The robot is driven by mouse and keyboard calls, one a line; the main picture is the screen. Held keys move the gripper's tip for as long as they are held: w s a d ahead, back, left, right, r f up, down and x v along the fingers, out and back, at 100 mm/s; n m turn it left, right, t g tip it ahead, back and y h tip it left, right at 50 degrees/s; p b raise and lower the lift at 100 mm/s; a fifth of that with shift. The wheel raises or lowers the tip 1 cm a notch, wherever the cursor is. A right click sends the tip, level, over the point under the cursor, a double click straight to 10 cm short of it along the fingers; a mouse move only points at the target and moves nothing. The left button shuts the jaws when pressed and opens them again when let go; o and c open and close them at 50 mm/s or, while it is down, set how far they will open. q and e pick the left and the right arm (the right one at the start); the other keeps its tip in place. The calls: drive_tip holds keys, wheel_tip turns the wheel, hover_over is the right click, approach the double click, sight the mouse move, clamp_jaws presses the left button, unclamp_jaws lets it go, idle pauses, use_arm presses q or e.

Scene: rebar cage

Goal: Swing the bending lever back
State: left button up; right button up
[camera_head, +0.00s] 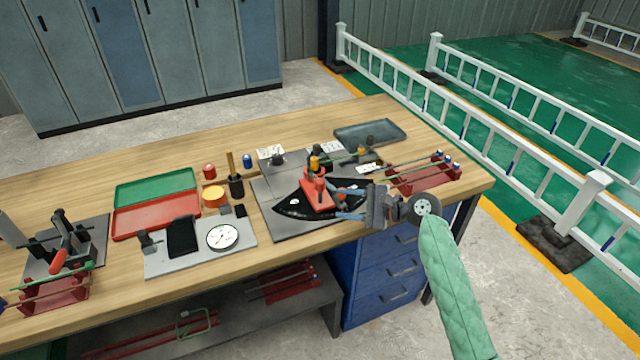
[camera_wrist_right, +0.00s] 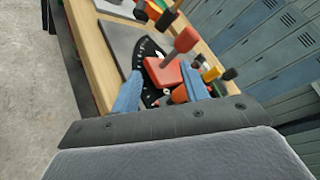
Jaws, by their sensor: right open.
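The bending lever (camera_head: 317,197) is a red arm with an upright red-topped handle, lying over a black fan-shaped plate with white marks (camera_head: 290,205). In the right wrist view the lever's red block (camera_wrist_right: 163,74) and its handle (camera_wrist_right: 186,39) stand just beyond and between my fingertips. My right gripper (camera_head: 341,205) is open, its two blue fingers reaching in over the plate from the right. In the right wrist view the gripper (camera_wrist_right: 161,86) holds nothing that I can see. Whether a finger touches the lever I cannot tell. My left gripper is out of view.
The bender's grey base (camera_head: 265,220) sits on a wooden bench (camera_head: 130,160). A red rack with rods (camera_head: 425,178) stands to the right and a dark tray (camera_head: 370,132) behind. A dial gauge (camera_head: 222,236), an orange roll (camera_head: 214,196) and red tray (camera_head: 155,216) lie left.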

sight(324, 184)
drive_tip(key=r+m, duration=0.1)
drive_tip(key=m, duration=0.2)
drive_tip(key=w+r+m+t+y, duration=0.1)
drive_tip(key=m, duration=0.3)
drive_tip(key=r+m, duration=0.1)
drive_tip(key=m, duration=0.2)
drive_tip(key=shift+w+y, duration=0.15)
drive_tip(key=shift+y, duration=0.25)
drive_tip(key=shift+m, duration=0.3)
drive_tip(key=p+x, duration=0.2)
drive_tip(key=x, duration=0.4)
drive_tip(key=shift+w+a+r, duration=0.15)
drive_tip(key=shift+w+a, duration=0.05)
drive_tip(key=shift+w, duration=0.05)
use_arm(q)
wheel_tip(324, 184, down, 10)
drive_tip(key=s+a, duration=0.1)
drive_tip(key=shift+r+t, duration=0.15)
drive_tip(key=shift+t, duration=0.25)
use_arm(e)
drive_tip(key=shift+w+a, duration=0.2)
drive_tip(key=shift+a, duration=0.3)
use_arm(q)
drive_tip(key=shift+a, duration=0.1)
use_arm(e)
drive_tip(key=shift+c, duration=0.5)
